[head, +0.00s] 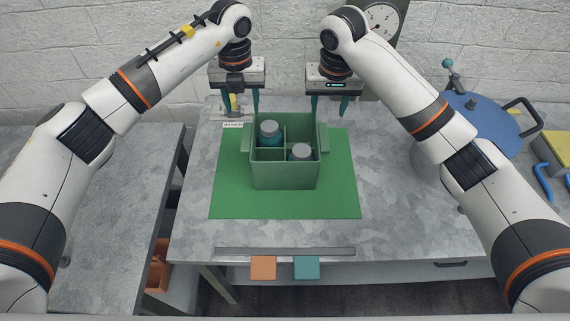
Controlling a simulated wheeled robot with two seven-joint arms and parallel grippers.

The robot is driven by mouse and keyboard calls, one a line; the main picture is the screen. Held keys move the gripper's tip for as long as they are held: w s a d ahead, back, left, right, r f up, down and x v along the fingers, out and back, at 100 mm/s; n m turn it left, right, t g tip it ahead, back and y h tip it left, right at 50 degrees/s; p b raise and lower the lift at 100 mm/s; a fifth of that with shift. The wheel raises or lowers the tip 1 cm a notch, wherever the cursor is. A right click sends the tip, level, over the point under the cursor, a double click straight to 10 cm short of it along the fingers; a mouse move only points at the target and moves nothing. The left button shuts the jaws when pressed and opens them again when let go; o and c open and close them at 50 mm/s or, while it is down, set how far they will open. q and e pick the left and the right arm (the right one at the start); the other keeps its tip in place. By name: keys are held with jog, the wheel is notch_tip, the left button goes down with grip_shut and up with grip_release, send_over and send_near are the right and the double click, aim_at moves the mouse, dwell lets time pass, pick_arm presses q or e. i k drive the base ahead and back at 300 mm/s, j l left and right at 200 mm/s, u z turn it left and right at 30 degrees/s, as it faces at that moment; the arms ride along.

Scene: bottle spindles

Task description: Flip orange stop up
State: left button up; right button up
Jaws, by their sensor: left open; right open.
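The orange stop (263,268) is a flat square flap at the table's front edge, hanging out just below a grey metal strip. A similar teal stop (306,267) sits to its right. My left gripper (236,108) is open and empty, fingers pointing down, at the back left of the green crate. My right gripper (328,108) is open and empty at the back right of the crate. Both grippers are far behind the orange stop, which is fully in view.
A divided green crate (285,178) holding two grey-capped bottles (301,152) stands on a green mat (235,203). A metal strip (285,251) runs along the front. A blue round lid (483,122) is at right. The table between mat and strip is clear.

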aim_at(262, 267)
jog(key=k+l, duration=0.1)
jog(key=k, duration=0.4)
jog(key=k+l, duration=0.15)
jog(key=k, duration=0.35)
jog(key=k+l, duration=0.1)
jog(key=k, duration=0.4)
